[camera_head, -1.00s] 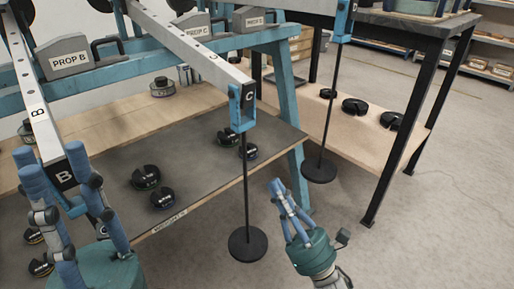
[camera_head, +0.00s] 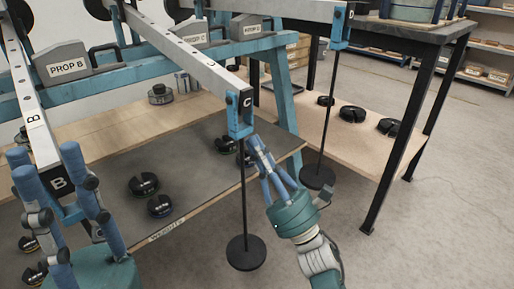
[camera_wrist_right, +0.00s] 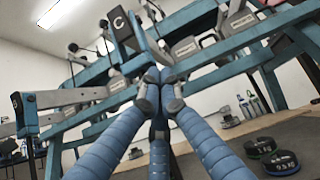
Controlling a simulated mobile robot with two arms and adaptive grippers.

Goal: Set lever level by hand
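Lever C (camera_head: 200,65) is a pale beam sloping down toward the front. Its C-marked end (camera_head: 245,99) carries a blue hanger with a thin rod and black disc (camera_head: 245,252). The C end also shows at upper left in the right wrist view (camera_wrist_right: 120,24). My right gripper (camera_head: 256,143) is just right of the rod, below the C end. Its fingers are closed together with nothing visible between them; contact with the hanger is unclear. Lever B (camera_head: 33,118) ends between the spread fingers of my left gripper (camera_head: 47,160). Contact there cannot be told.
Grey blocks, prop B (camera_head: 66,67), prop C (camera_head: 185,36) and prop D (camera_head: 246,27), stand on the blue frame. Black slotted weights (camera_head: 143,183) lie on the dark mat (camera_head: 200,190). Lever D's rod and disc (camera_head: 317,178) hang behind my right gripper. Floor at right is clear.

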